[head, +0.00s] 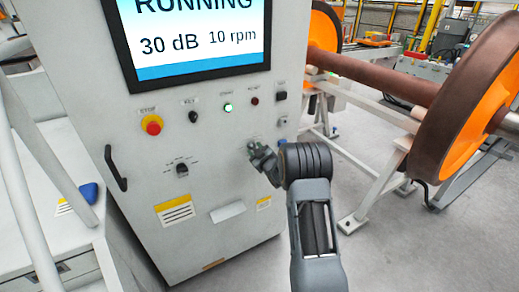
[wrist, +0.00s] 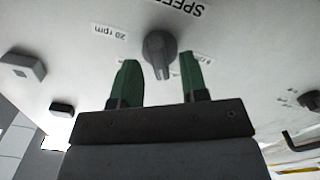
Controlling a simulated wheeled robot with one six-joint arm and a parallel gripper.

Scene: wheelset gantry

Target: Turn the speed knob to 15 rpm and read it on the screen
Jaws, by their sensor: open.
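The grey speed knob (wrist: 159,48) is on the pale panel in the wrist view, under an upside-down "SPEED" label (wrist: 188,5). A "20 rpm" label (wrist: 110,32) is beside it; another label is mostly hidden behind the right finger. My gripper (wrist: 158,65) is open, its green fingers on either side of the knob, with gaps visible. Whether the tips reach knob depth is unclear. In the head view my gripper (head: 258,155) is at the panel's lower right and largely hides the knob. The screen (head: 200,38) reads "RUNNING", "30 dB" and "10 rpm".
A dial (head: 182,170) and black handle (head: 116,168) are left. An orange-faced wheelset (head: 465,105) stands right, with open floor before it.

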